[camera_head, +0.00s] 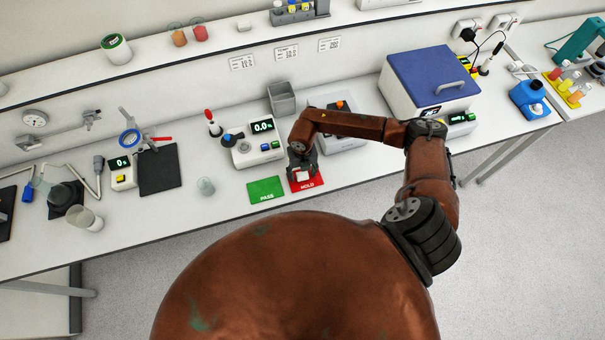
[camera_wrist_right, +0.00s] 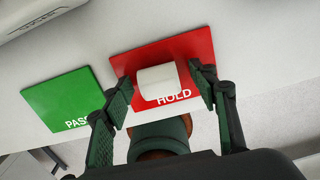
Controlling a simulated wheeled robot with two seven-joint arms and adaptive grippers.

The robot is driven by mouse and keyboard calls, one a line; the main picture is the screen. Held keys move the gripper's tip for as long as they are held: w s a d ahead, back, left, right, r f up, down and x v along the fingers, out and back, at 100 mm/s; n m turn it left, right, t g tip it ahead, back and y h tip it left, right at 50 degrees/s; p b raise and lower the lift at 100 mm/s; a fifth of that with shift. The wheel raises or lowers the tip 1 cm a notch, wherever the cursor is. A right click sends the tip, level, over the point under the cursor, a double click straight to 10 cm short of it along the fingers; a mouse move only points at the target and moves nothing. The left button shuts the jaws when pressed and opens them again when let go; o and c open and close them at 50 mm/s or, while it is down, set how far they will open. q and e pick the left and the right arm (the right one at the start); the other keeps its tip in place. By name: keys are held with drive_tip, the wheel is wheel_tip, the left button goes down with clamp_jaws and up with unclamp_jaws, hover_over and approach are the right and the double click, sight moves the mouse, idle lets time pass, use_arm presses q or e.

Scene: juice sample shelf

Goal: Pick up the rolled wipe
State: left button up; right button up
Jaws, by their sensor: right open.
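The rolled wipe (camera_wrist_right: 158,80) is a small white roll lying on the red HOLD mat (camera_wrist_right: 193,46) in the right wrist view. In the head view the wipe (camera_head: 302,176) shows as a small white patch on the red mat (camera_head: 313,184), partly covered by my gripper. My right gripper (camera_wrist_right: 160,95) is open, with one finger on each side of the roll and a visible gap to it. In the head view the right gripper (camera_head: 302,168) is over the mat. My left gripper is not in view.
A green PASS mat (camera_head: 265,190) lies just left of the red one. Behind stand a meter with a 0.0 display (camera_head: 258,146), a grey bin (camera_head: 282,99) and a blue-lidded box (camera_head: 428,78). The bench's front edge is close to the mats.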

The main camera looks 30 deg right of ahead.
drive_tip(key=shift+f, duration=0.1)
drive_tip(key=shift+c, duration=0.3)
drive_tip(key=c, duration=1)
